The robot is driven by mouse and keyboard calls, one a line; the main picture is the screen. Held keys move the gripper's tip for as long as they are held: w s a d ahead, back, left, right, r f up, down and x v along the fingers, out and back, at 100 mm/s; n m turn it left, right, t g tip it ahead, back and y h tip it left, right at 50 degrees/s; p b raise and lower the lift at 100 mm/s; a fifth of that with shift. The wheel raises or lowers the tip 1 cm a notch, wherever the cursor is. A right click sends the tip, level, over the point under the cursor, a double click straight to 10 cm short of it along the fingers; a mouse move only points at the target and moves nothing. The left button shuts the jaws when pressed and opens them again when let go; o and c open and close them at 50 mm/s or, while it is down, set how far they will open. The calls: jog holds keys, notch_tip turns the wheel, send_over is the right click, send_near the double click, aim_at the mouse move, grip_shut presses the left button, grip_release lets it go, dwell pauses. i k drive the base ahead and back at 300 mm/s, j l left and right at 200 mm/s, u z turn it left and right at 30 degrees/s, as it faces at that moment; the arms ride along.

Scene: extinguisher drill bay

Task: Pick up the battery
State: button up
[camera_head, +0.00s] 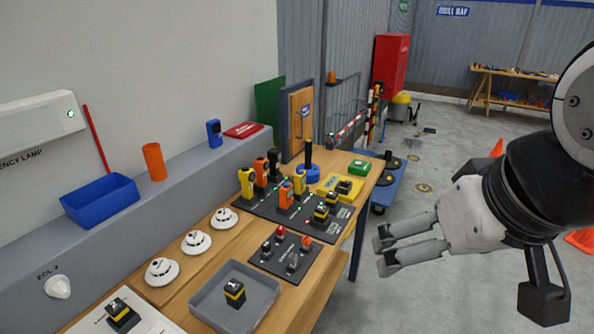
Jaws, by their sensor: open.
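A black-and-yellow battery (234,293) with a marking on its top stands upright in the grey tray (271,301) near the front of the wooden bench. A similar battery (121,313) sits on a white board at the lower left. More black-and-yellow blocks (321,214) like them stand at the right of the dark charging mat. The picture does not show which one the task means. My gripper (383,254) is open and empty, right of the bench's edge, apart from all of these, with its fingers pointing left.
Yellow and orange handheld devices (286,195) crowd the dark mat (266,207). A small black panel (284,256) with knobs lies between the mat and tray. White detectors (196,243) line the bench's left. A blue bin (101,200) is on the grey ledge.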

aim_at(332, 198)
jog(key=u, duration=2.95)
jog(key=z, duration=3)
jog(key=i+l+u, duration=0.4)
jog(key=i+l, duration=0.45)
